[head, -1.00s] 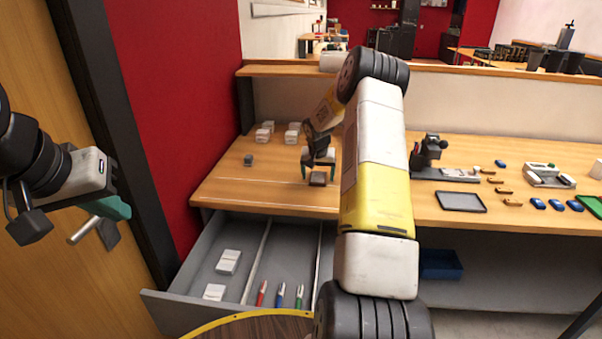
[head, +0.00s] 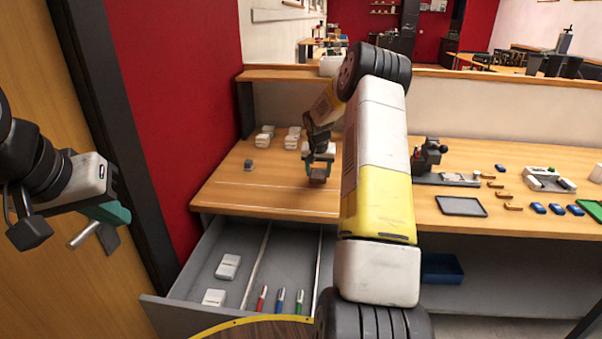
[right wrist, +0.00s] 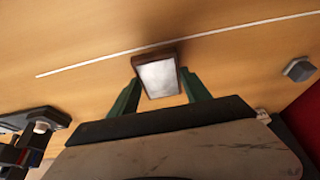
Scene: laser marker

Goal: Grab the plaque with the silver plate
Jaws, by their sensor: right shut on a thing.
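The plaque (right wrist: 159,77) has a brown wooden body and a silver plate on its upper face. In the right wrist view it sits between the two green fingers of my right gripper (right wrist: 160,88), which is shut on it. In the head view the small brown plaque (head: 318,173) shows at the tip of my right gripper (head: 317,166), over the left part of the wooden table (head: 262,192). I cannot tell exactly how far it is above the table. My left gripper (head: 100,225) hangs at the left, away from the table, with its fingers partly turned away.
An open grey drawer (head: 205,255) below the table holds white boxes and red, blue and green markers (head: 280,299). White boxes stand at the back left. A small grey block (head: 249,163), a dark tray (head: 461,206) and a laser device (head: 430,155) are on the table.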

